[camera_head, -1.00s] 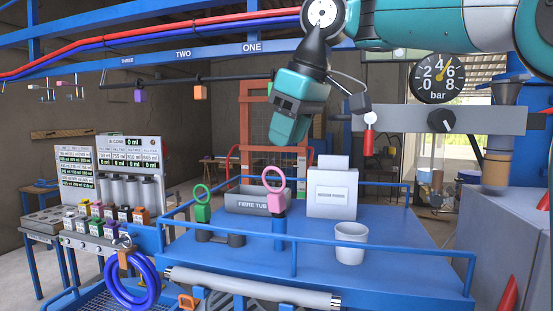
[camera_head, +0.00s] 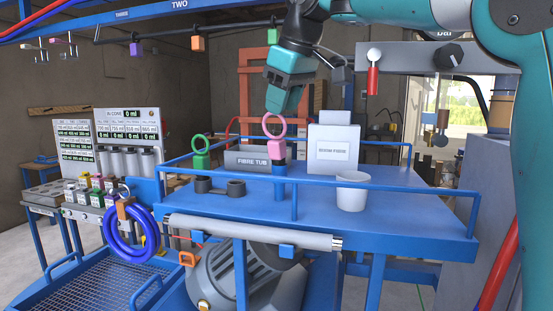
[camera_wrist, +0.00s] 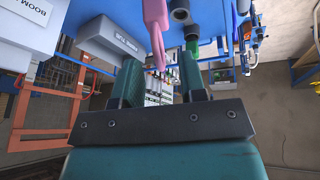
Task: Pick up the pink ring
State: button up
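The pink ring (camera_head: 277,149) is a loop on a pink block, upright on a blue post at the far part of the blue deck (camera_head: 395,206). It also shows at the top of the wrist view (camera_wrist: 155,22), ahead of the gap between my fingers. My gripper (camera_head: 279,107) points down just above the loop in the head view; I cannot tell whether they touch. The wrist view shows my two fingers (camera_wrist: 160,83) apart with nothing held between them.
A green ring (camera_head: 201,161) stands left of the pink one, by dark round holders (camera_head: 236,187). The grey fibre tub (camera_head: 254,161) and a white box (camera_head: 334,150) stand behind. A white cup (camera_head: 352,192) is at the right. A blue rail (camera_head: 400,184) borders the deck.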

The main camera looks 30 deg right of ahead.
aim_at(275, 139)
jog(key=shift+w+x, duration=0.1)
jog(key=shift+x, duration=1.25)
jog(key=shift+w+x, duration=0.15)
jog(key=shift+x, duration=1.2)
jog(key=shift+r, duration=0.15)
grip_shut()
